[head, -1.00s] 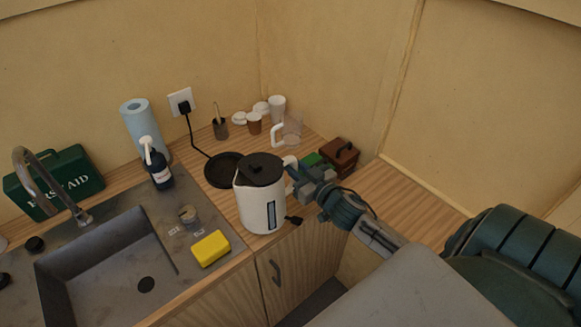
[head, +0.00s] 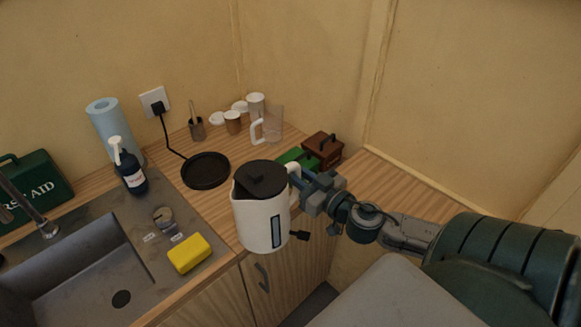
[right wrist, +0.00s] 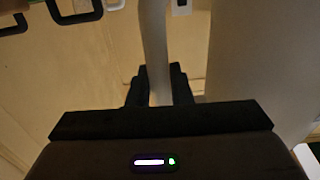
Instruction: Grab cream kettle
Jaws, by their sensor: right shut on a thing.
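The cream kettle (head: 258,222) has a black lid and a dark level window. It stands out in front of the counter's front edge in the head view, upright, off its round black base (head: 205,171). My right gripper (head: 304,190) is shut on its handle, at the kettle's right side. In the right wrist view the pale handle (right wrist: 155,45) runs down between the dark fingers (right wrist: 157,88), and the kettle's body (right wrist: 262,60) fills the right. My left gripper is not in view.
A sink (head: 90,280) with a yellow sponge (head: 189,253) lies to the left. A clear jug (head: 270,124), cups, a green item (head: 292,156) and a brown box (head: 322,148) stand behind the kettle. The counter at right (head: 400,190) is bare.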

